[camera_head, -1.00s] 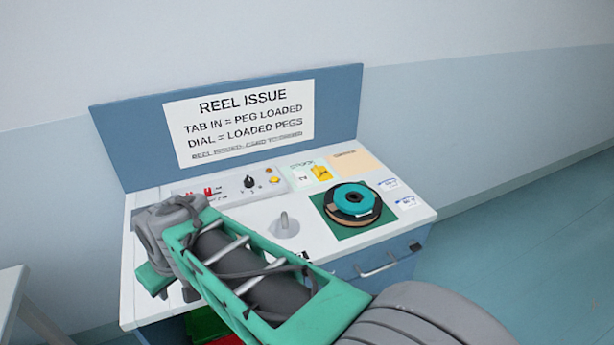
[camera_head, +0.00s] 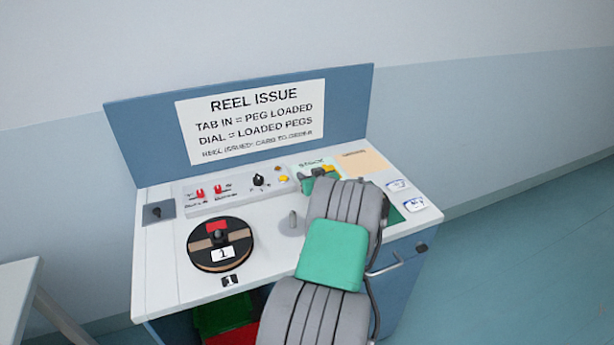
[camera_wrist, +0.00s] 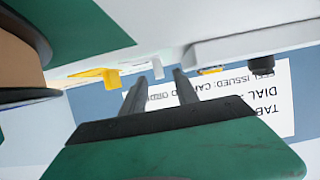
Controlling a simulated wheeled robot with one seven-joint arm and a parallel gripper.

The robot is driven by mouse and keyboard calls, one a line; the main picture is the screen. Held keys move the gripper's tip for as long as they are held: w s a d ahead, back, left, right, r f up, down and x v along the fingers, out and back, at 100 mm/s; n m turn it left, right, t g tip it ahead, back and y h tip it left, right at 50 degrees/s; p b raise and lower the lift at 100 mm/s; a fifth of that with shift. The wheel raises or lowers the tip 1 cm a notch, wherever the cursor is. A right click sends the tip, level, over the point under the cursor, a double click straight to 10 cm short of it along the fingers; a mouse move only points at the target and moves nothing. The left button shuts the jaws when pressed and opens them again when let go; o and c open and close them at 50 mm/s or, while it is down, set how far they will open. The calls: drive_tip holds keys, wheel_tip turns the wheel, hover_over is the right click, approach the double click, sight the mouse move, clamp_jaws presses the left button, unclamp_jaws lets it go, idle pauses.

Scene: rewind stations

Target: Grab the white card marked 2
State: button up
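My gripper (camera_head: 318,178) is over the green stock pad (camera_head: 309,163) at the back of the bench. In the wrist view its two dark fingers (camera_wrist: 160,80) stand apart, with no card visibly clamped between them. The white card marked 2 is hidden behind my gripper in the head view. In the wrist view a pale upright piece (camera_wrist: 132,68), probably that card, shows just beyond the fingertips, next to a yellow card (camera_wrist: 97,74). The yellow card also shows in the head view (camera_head: 330,169) right of the gripper. I cannot read a number on the pale piece.
A black reel (camera_head: 220,262) with a white card marked 1 sits at the left. A control panel with red switches and a black dial (camera_head: 258,180) runs along the back. A grey peg (camera_head: 292,222) stands mid-bench. An orange pad (camera_head: 364,160) is right of the stock pad.

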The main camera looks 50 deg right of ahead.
sight(305, 173)
drive_tip(key=x, duration=0.3)
drive_tip(key=shift+w+d, duration=0.2)
drive_tip(key=shift+w, duration=0.1)
drive_tip(key=shift+c, duration=0.5)
clamp_jaws()
